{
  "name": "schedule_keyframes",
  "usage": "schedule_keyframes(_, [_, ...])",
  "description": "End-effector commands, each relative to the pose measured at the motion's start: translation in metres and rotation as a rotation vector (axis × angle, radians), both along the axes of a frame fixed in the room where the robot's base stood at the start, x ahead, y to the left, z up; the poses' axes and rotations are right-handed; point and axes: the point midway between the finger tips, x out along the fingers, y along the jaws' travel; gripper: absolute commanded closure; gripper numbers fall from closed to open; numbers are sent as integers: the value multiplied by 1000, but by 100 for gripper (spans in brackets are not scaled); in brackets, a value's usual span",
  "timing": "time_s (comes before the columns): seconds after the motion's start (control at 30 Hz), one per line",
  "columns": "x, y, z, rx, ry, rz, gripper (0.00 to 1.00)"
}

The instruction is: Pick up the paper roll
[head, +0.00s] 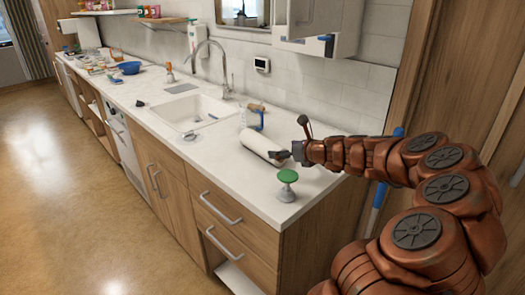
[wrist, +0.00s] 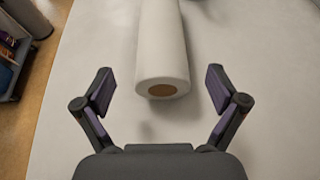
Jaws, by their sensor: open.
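The paper roll (head: 259,144) is a white cylinder lying on its side on the pale counter, near the counter's right end. In the wrist view the roll (wrist: 162,40) points away from me, and its near end shows a brown core. My gripper (head: 292,140) is at the roll's near end in the head view. In the wrist view my gripper (wrist: 160,85) is open, with one finger on each side of the roll's near end. Gaps show between the fingers and the roll. Nothing is held.
A green-topped stand (head: 287,177) is on the counter close in front of my gripper. A spray bottle (head: 254,117) stands behind the roll. The sink (head: 190,112) with its faucet is to the left. A blue bowl (head: 129,68) is farther along the counter.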

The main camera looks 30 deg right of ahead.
Motion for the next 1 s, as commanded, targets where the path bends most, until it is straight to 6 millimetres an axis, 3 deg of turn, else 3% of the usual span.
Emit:
schedule_keyframes(0.43, [27,4,-9,-4,1,5,4])
schedule_keyframes(0.8, [62,7,-20,-4,0,5,4])
schedule_keyframes(1.0, [69,9,-24,-4,1,6,4])
